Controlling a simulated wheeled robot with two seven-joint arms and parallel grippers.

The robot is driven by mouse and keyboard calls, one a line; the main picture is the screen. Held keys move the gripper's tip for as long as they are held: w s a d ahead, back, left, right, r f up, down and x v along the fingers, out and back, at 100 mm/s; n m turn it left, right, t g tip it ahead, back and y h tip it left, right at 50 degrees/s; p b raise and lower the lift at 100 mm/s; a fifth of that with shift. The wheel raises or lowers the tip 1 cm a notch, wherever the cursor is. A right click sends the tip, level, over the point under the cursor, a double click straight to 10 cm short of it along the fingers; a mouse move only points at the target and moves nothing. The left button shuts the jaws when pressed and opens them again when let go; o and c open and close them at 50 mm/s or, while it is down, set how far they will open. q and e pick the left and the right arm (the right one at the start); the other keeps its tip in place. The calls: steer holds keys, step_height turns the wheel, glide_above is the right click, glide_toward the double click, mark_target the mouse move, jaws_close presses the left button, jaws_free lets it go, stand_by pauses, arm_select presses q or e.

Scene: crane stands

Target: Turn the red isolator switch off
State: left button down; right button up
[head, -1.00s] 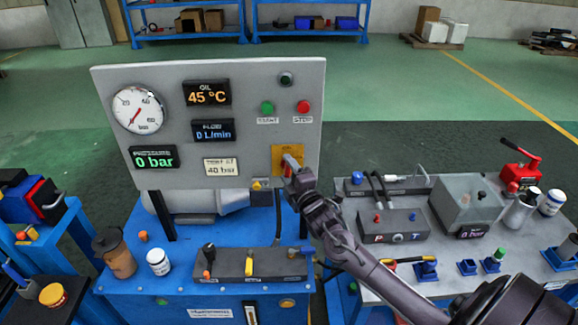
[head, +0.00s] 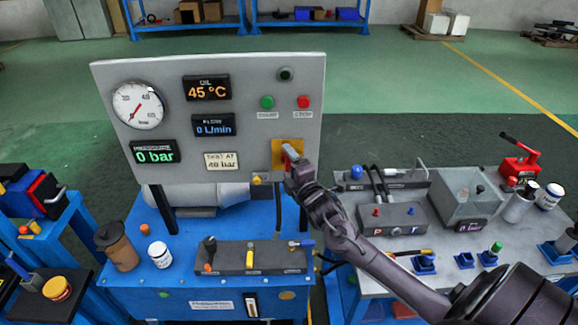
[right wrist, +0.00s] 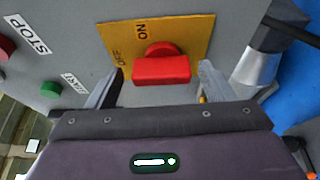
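The red isolator switch (right wrist: 161,70) is on a yellow plate (right wrist: 187,38) marked ON and OFF. The plate also shows on the grey panel in the head view (head: 279,148), with a bit of red in front of it. In the right wrist view the red handle lies as a bar between the two fingers of my right gripper (right wrist: 161,75). The fingers are open, one on each side, with gaps to the handle. In the head view my right gripper (head: 292,162) is in front of the plate and covers part of it. My left gripper is not in view.
Green START (head: 267,102) and red STOP (head: 303,102) buttons are above the plate. A grey cylindrical fitting (right wrist: 258,65) is close to one finger. A lever block (head: 250,259) stands on the blue bench below. A side bench (head: 345,215) with hydraulic parts is at right.

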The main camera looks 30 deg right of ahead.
steer(key=shift+a+f, duration=0.1)
steer(key=shift+s, duration=0.25)
steer(key=s+a+b, duration=0.1)
steer(key=s+b, duration=0.1)
steer(key=s, duration=0.5)
steer(key=shift+s, duration=0.1)
stand_by(0.4)
